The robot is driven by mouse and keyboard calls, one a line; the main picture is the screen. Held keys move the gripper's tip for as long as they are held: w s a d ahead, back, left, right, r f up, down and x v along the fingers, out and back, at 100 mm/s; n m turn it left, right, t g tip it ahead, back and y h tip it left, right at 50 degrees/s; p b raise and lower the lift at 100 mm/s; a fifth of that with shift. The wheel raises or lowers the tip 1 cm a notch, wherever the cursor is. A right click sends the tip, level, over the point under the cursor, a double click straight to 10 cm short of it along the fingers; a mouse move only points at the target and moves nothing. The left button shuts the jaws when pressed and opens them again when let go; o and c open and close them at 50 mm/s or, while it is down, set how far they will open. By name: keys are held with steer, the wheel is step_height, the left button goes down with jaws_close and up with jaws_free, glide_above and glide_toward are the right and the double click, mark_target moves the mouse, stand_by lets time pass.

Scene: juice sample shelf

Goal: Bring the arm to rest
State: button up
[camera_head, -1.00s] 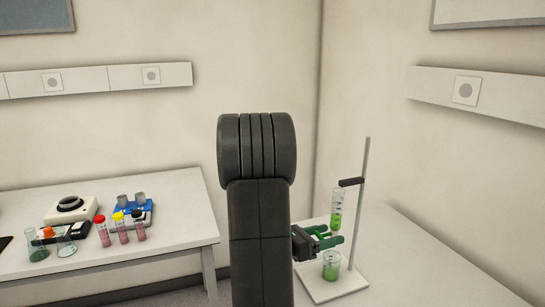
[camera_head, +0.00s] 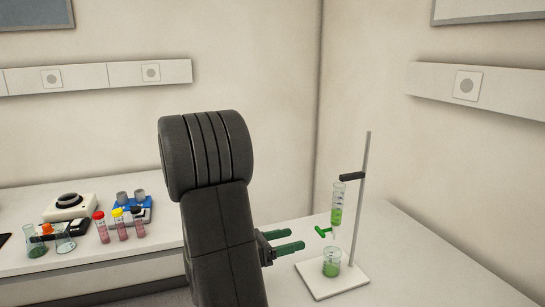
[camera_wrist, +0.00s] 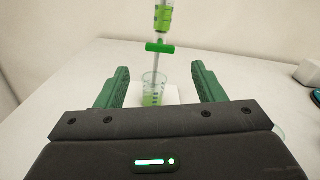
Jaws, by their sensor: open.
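My gripper (camera_head: 291,248) has green fingers and is to the left of a burette stand, apart from it. In the wrist view my gripper (camera_wrist: 156,88) is open and empty, its fingers spread to either side of the view of the burette. The burette (camera_head: 337,204) holds green liquid and is clamped upright on the stand's rod (camera_head: 361,200). Its green stopcock handle (camera_head: 323,232) lies crosswise; it also shows in the wrist view (camera_wrist: 160,48). A beaker (camera_head: 331,263) with green liquid stands below the burette on the white stand base (camera_head: 340,284).
A left bench carries capped tubes with pink liquid (camera_head: 120,226), flasks (camera_head: 64,240), a white device (camera_head: 70,206) and a blue device (camera_head: 133,210). The right table top (camera_head: 420,270) is clear around the stand. Walls stand close behind both surfaces.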

mark_target(325, 231)
steer(key=p+x, duration=0.1)
steer(key=x, duration=1)
steer(key=shift+d+p, duration=0.1)
steer(key=shift+p, duration=0.25)
steer(key=shift+f+m+b, duration=0.3)
steer(key=shift+m+b, duration=0.1)
steer(key=shift+b, duration=0.3)
steer(key=shift+m+b, duration=0.9)
steer(key=shift+m, duration=0.1)
steer(key=shift+m+b, duration=0.9)
steer(key=shift+m, duration=0.1)
steer(key=shift+a+r+m, duration=0.15)
steer(key=shift+a+m, duration=0.05)
steer(key=shift+m, duration=0.1)
steer(key=b+v, duration=0.1)
steer(key=v, duration=1.1)
steer(key=shift+r, duration=0.2)
